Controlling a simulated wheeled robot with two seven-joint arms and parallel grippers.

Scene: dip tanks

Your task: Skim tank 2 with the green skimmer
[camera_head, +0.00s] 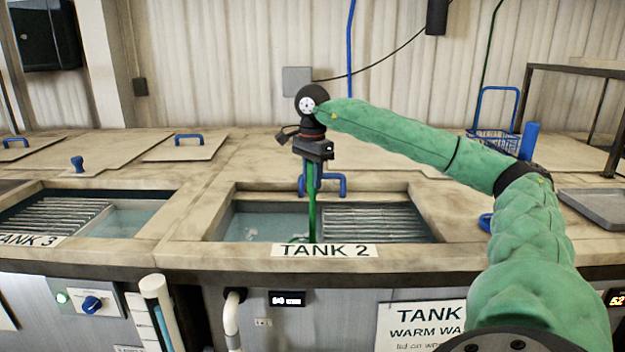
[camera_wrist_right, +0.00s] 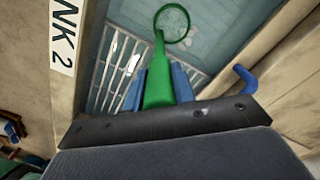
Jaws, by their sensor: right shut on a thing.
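Tank 2 (camera_head: 262,229) is an open basin of pale blue water with a metal grate on its right side, and its label is on the front rim. My right gripper (camera_head: 313,178) is above the tank, pointing down, shut on the green skimmer (camera_head: 312,215). The skimmer hangs upright, its hoop low at the water behind the label; I cannot tell how deep it is. In the right wrist view the green handle (camera_wrist_right: 159,85) is between the blue fingers, and its hoop is over the water beside the grate. Pale flecks show on the water near the hoop. My left gripper is not in view.
Tank 3 (camera_head: 125,222) lies open to the left with its own grate. Flat lids with blue handles (camera_head: 188,139) lie on the counter behind. A blue wire basket (camera_head: 494,140) and a grey tray (camera_head: 598,207) are at the right. A blue handle (camera_head: 333,184) stands behind the gripper.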

